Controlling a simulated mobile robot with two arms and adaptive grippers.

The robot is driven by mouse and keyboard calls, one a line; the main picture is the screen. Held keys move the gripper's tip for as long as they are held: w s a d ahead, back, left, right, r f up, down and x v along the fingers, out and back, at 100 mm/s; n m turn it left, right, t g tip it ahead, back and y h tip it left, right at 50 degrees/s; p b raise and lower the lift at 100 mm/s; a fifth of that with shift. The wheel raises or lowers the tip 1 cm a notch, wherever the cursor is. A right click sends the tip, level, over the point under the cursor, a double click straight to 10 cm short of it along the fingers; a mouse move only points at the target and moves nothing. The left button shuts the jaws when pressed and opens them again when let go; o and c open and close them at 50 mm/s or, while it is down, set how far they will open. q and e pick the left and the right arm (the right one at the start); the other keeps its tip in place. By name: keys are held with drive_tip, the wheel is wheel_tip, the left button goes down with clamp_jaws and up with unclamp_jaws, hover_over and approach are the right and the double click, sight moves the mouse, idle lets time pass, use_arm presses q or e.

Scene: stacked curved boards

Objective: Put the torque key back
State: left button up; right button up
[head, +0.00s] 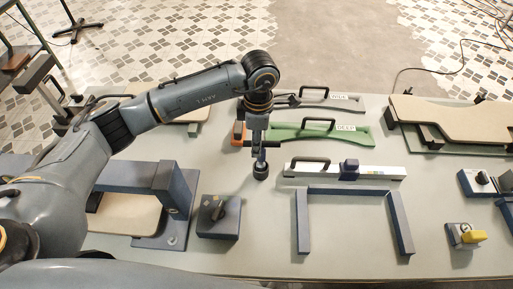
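My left gripper (260,165) points down over the middle of the table, just left of the white bar (320,171) with a blue slider. A short dark piece with a round end shows at its tip; I cannot tell whether this is fingers or a held key, nor whether the gripper is open or shut. A blue-grey block (225,228) with a black knob (217,211) sits to its lower left. A small grey block with a yellow handle (473,237) sits at the right. I cannot tell which piece is the torque key. My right gripper is out of view.
A green board (300,131) marked DEEP and a grey board (300,101) lie behind. A blue U-shaped frame (350,190) stands in front of the white bar. Beige boards (455,120) are stacked at right. The table (300,265) is clear at its front edge.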

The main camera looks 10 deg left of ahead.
use_arm(q)
wheel_tip(320, 180, up, 10)
drive_tip(key=b, duration=0.3)
drive_tip(key=shift+w+f, duration=0.15)
drive_tip(key=shift+f, duration=0.1)
drive_tip(key=shift+f, duration=0.1)
idle(0.9)
